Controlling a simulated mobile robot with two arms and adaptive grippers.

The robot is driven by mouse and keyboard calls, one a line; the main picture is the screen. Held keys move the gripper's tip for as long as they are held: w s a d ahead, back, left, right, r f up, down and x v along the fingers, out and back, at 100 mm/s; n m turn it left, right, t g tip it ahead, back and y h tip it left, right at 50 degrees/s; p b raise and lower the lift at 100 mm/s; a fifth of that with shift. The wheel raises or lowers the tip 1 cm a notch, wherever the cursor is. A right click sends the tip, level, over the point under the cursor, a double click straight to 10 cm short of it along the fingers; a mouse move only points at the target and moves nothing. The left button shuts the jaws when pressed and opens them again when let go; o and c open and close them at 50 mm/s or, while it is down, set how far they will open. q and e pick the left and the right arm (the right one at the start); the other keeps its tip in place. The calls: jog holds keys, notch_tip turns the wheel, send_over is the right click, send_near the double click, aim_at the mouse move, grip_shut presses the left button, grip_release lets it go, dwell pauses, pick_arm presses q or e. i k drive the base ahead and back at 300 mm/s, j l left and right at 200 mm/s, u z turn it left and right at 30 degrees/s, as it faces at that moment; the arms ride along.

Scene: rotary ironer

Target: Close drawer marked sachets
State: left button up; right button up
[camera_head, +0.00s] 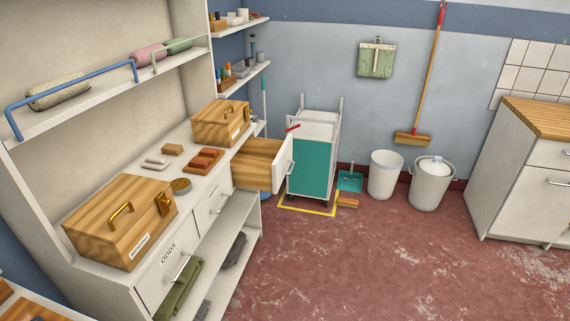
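A wooden-sided drawer (258,164) with a white front stands pulled out from the far right end of the white counter unit. Its front faces to the right and has a metal handle (289,169). I cannot read any label on it from here. Nearer along the unit, a middle drawer (213,203) is shut, and a shut drawer marked "ODDS" (168,262) is at the near end. Neither of my grippers shows in the head view.
Wooden boxes (125,215) and (221,122) stand on the counter. A white and teal cart (313,160) stands just beyond the open drawer, inside a yellow floor outline. Two white bins (385,174) are at the back wall. The red floor in front is clear.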

aim_at(261, 164)
jog(key=i+l+u, duration=0.1)
jog(key=i, duration=0.4)
jog(key=i+l+u, duration=0.15)
jog(key=i, duration=0.3)
